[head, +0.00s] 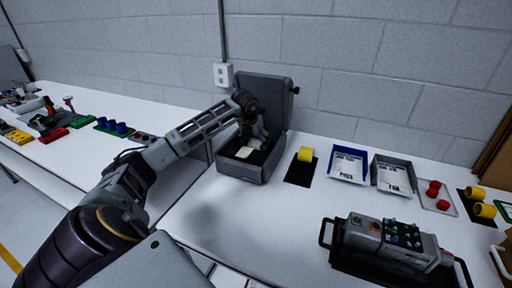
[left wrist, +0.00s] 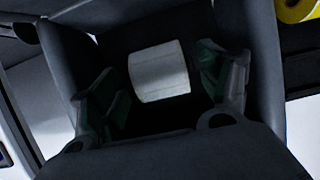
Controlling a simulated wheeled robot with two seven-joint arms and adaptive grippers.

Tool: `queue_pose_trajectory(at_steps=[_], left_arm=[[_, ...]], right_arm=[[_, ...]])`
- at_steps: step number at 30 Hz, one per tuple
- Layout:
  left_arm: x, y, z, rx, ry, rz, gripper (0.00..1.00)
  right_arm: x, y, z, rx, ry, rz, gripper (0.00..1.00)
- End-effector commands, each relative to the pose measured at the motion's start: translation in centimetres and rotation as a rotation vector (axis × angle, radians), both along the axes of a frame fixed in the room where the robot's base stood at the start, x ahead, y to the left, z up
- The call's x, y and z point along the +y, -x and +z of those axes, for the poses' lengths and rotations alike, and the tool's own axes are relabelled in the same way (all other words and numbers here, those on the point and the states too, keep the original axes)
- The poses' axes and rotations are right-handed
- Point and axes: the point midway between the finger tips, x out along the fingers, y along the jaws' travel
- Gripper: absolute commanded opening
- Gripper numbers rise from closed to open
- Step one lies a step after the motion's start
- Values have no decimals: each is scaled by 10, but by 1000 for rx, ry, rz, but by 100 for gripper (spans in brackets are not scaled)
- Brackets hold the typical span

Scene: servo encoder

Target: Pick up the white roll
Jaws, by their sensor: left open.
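The white roll (left wrist: 160,72) lies in the dark inside of an open grey case. In the head view the white roll (head: 244,153) shows as a small pale shape near the front of the case. My left gripper (head: 257,138) reaches down into the case, behind the roll in this view. In the left wrist view my left gripper (left wrist: 165,88) is open, with one finger on each side of the roll. Gaps show between the fingers and the roll. My right gripper is not in view.
The grey case (head: 264,91) has its lid raised at the back and walls around the roll. A yellow roll (head: 305,155) stands on a black mat to its right. Blue (head: 347,164) and grey trays (head: 393,174) stand further right. A control box (head: 390,243) is at front right.

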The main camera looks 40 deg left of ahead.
Motion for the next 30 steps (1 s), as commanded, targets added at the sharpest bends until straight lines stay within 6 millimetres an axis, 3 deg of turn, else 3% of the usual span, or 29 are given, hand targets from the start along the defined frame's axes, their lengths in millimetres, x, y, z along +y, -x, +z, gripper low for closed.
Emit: queue_pose_trajectory(at_steps=[8, 22, 30], left_arm=[[3, -8, -22, 1, -1, 0, 77], [3, -9, -22, 0, -1, 0, 77], [3, -9, -22, 0, -1, 0, 45]], right_arm=[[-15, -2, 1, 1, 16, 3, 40], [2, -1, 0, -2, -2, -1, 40], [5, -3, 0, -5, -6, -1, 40]])
